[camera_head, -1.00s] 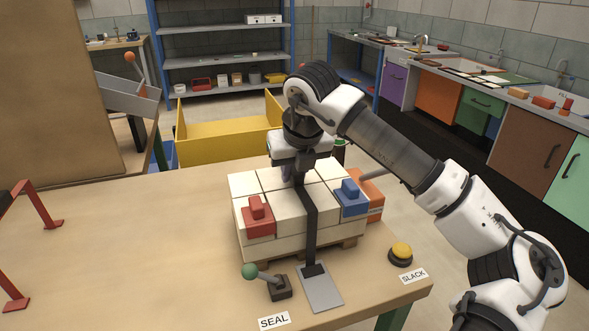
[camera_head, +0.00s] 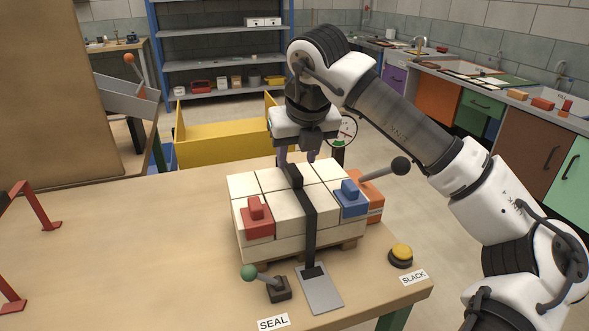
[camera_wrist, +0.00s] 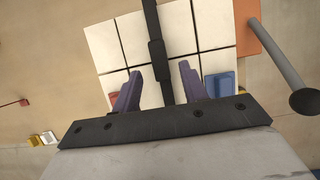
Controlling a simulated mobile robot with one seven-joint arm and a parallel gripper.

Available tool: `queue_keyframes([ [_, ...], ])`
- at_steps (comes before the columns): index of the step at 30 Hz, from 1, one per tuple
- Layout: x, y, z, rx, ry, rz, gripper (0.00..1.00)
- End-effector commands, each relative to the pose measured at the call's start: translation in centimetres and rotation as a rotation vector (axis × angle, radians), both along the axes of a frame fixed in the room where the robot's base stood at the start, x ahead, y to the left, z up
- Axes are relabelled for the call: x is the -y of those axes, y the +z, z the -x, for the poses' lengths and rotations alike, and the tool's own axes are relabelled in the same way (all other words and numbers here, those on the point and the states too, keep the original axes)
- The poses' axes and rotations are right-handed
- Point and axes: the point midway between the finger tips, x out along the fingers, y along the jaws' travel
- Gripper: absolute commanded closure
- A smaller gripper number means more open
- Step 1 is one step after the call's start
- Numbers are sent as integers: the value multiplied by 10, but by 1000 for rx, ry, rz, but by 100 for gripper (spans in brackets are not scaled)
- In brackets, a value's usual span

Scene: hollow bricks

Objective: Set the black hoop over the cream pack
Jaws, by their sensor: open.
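The black hoop (camera_head: 308,210) is a strap lying across the top of the cream pack (camera_head: 275,205) and running down its front to a grey plate (camera_head: 320,290). A thicker black block on the hoop (camera_wrist: 155,50) sits on the pack top. The cream pack (camera_wrist: 180,30) is a stack of cream blocks on a low pallet. My gripper (camera_head: 297,158) is just above the hoop's block, apart from it. In the wrist view my gripper (camera_wrist: 160,72) is open and empty, one finger each side of the hoop. The hoop's far end is hidden in the head view.
A red block (camera_head: 257,219) and a blue block (camera_head: 351,200) sit at the pack's front corners. An orange box with a black-knobbed lever (camera_head: 399,166) stands right. A green-knobbed SEAL lever (camera_head: 249,272) and yellow SLACK button (camera_head: 401,250) are in front.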

Motion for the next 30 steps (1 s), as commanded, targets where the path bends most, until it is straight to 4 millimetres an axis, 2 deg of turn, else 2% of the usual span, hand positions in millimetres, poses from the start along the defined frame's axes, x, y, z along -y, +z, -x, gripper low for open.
queue_keyframes([
  [3,3,24,9,3,-2,2,57],
  [6,5,40,16,1,-2,1,57],
  [12,8,59,23,0,0,1,57],
  [30,8,61,24,-1,1,1,57],
])
